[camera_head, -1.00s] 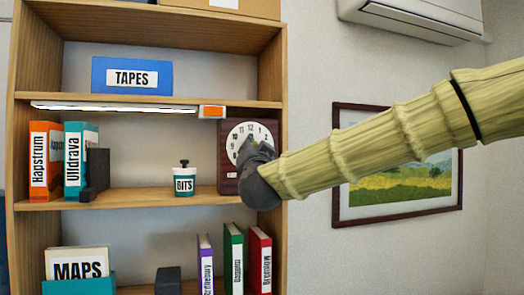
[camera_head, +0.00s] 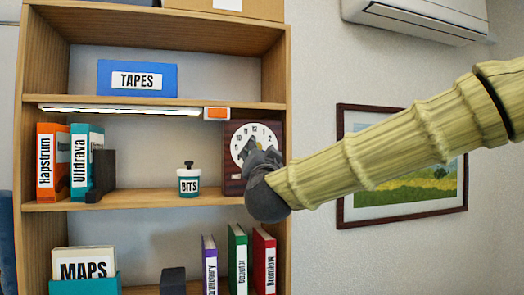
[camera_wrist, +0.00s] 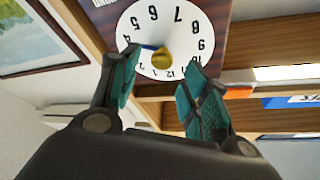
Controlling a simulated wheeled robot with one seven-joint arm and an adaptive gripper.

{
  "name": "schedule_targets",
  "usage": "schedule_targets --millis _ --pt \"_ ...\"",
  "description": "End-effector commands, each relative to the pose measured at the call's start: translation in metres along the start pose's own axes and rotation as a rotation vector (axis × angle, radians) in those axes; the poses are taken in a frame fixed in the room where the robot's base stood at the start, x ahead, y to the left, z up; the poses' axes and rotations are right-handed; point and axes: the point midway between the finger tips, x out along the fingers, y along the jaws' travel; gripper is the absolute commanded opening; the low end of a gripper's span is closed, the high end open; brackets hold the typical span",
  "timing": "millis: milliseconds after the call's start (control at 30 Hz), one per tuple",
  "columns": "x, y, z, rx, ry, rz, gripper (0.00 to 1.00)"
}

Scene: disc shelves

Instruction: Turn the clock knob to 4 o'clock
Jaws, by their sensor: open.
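The clock (camera_head: 238,133) has a white face on a dark red-brown panel, on the shelf's right side. In the wrist view the clock face (camera_wrist: 182,38) appears upside down. Its yellow knob (camera_wrist: 162,61) stands out from the face, with a blue pointer (camera_wrist: 149,47) directed toward the 3–4 side; the exact number is unclear.
A white BITS jar (camera_head: 188,180) stands left of the clock on the same shelf (camera_head: 145,198). A light bar (camera_head: 120,110) with an orange end (camera_head: 215,113) is under the shelf above. Books (camera_head: 238,258) stand below. A framed picture (camera_head: 410,190) hangs right.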

Motion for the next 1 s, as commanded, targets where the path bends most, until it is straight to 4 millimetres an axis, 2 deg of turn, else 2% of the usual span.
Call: schedule_targets --millis 200,433,633,1000 --pt "-0.042 0.002 -0.002 0.0 0.001 0.001 0.46" --pt "-0.072 0.002 -0.002 -0.001 0.003 0.001 0.46" --pt "-0.082 0.003 -0.002 0.001 0.002 0.002 0.46" --pt "-0.082 0.006 0.003 -0.002 -0.004 0.005 0.46"
